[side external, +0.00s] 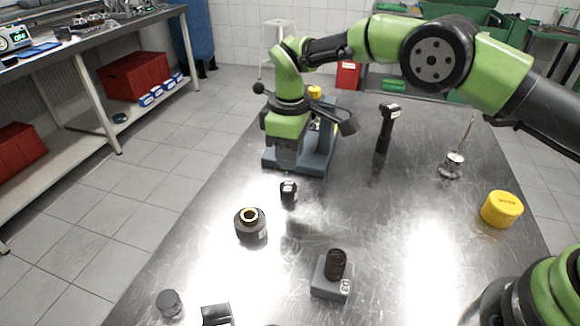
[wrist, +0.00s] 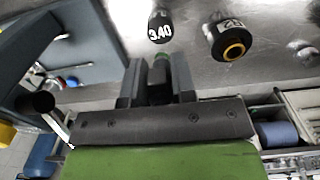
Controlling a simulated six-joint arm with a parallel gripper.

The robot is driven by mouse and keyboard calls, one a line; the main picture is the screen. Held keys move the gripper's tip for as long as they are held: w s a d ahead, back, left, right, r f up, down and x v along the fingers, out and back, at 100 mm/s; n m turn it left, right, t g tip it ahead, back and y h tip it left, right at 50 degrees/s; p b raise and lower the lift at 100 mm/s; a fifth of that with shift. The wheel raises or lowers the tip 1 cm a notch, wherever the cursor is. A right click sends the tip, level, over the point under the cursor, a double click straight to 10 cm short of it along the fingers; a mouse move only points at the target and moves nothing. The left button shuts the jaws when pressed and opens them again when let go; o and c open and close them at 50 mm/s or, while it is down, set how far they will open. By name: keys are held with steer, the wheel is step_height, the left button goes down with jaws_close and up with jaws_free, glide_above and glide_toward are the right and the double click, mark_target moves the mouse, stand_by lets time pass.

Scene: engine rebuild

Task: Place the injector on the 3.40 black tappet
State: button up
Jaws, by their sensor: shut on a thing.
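My gripper (wrist: 158,68) has its fingers closed around a dark part with a green end (wrist: 162,54), which I take to be the injector; the fingers hide most of it. In the side external view, my gripper (side external: 287,160) points down, and the held part cannot be made out. The small black tappet (wrist: 160,27) marked 3.40 stands on the metal table just beyond the fingertips in the wrist view. In the side external view, the tappet (side external: 288,190) is upright, in front of and below my gripper. No contact between the held part and tappet is visible.
A black cylinder with a copper-coloured ring (side external: 251,225) stands left of the tappet. A dark spring sits on a grey block (side external: 331,286) nearer the camera. A blue-grey press-like stand (side external: 315,158) is behind my gripper. A yellow tub (side external: 501,209) is at right.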

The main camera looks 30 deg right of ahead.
steer(key=shift+f, duration=1.75)
steer(key=shift+f, duration=0.1)
steer(key=o, duration=0.9)
step_height(320, 180, up, 12)
steer(key=shift+r, duration=0.15)
steer(key=shift+r, duration=0.1)
